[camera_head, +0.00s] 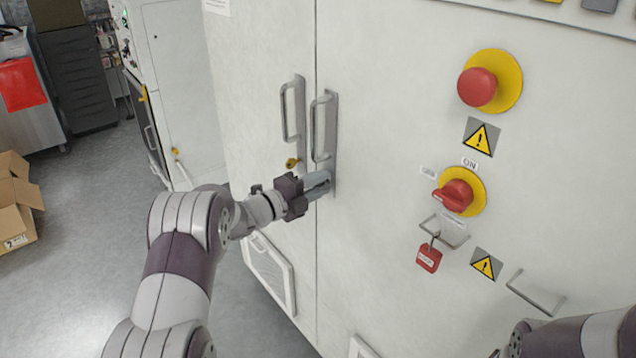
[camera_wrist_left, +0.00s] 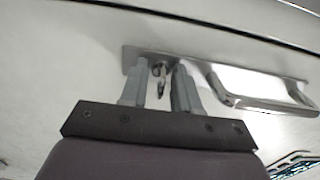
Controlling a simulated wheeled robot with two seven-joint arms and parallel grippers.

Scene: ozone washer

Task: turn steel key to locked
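The steel key (camera_wrist_left: 161,80) sits in a lock at the end of the metal plate (camera_wrist_left: 197,62) that carries a door handle. In the left wrist view, my left gripper (camera_wrist_left: 160,80) has one finger on each side of the key, with visible gaps, so it looks open around the key. In the head view, my left gripper (camera_head: 322,184) reaches the foot of the right-hand handle (camera_head: 324,126) on the cabinet door, and its fingers hide the key there. Part of my right arm shows at the lower right, but its fingers are not visible.
Another handle (camera_head: 293,108) is left of the door seam, with a yellow-tagged item (camera_head: 292,163) below it. A red rotary switch (camera_head: 455,196), a red emergency button (camera_head: 478,88) and a red padlock (camera_head: 429,258) are to the right. A cardboard box (camera_head: 18,215) stands far left.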

